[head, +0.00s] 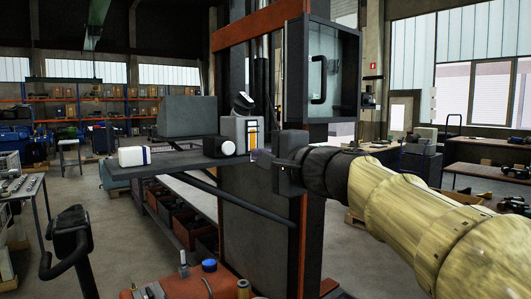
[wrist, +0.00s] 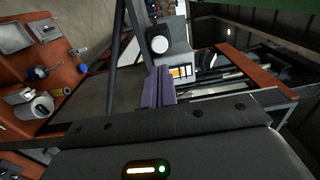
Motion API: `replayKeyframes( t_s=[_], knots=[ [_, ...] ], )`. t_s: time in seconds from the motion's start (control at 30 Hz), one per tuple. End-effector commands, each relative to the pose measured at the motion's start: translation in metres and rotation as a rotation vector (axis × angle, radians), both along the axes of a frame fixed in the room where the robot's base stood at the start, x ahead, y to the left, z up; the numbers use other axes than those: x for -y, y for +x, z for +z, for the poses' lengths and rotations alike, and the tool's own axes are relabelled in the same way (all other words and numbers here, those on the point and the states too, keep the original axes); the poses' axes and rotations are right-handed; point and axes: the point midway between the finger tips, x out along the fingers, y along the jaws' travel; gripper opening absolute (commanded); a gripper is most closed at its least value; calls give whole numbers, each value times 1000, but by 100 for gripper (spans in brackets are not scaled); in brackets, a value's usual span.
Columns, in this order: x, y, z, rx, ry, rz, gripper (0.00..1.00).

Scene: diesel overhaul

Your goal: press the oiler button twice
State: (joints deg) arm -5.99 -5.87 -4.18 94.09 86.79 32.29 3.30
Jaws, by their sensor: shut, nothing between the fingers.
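The oiler (head: 241,130) is a grey box with an amber window, standing on a dark shelf (head: 185,160). A round white button (head: 228,148) on a black housing sits at its lower left. In the wrist view the button (wrist: 160,44) shows just beyond my fingertips, with the oiler box (wrist: 180,66) to its right. My gripper (head: 254,155) reaches in from the right, in front of the shelf's right end. Its purple fingers (wrist: 158,86) are shut and empty. They appear apart from the button; the exact gap is hard to judge.
A white box with a blue band (head: 134,156) lies on the shelf's left end. A tall dark machine column (head: 262,200) with orange edges stands behind my gripper. An orange-red work surface (head: 180,285) with small parts is low in front.

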Motion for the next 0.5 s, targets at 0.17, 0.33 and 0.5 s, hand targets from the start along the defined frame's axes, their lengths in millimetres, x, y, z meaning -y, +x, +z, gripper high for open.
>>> replayKeyframes(
  t_s=[0.17, 0.33, 0.5],
  knots=[
    [-19, 28, 2, -3, 1, 1, 0],
    [-36, 52, 3, -3, 1, 2, 0],
    [-49, 72, 3, -1, 0, 1, 0]
  ],
)
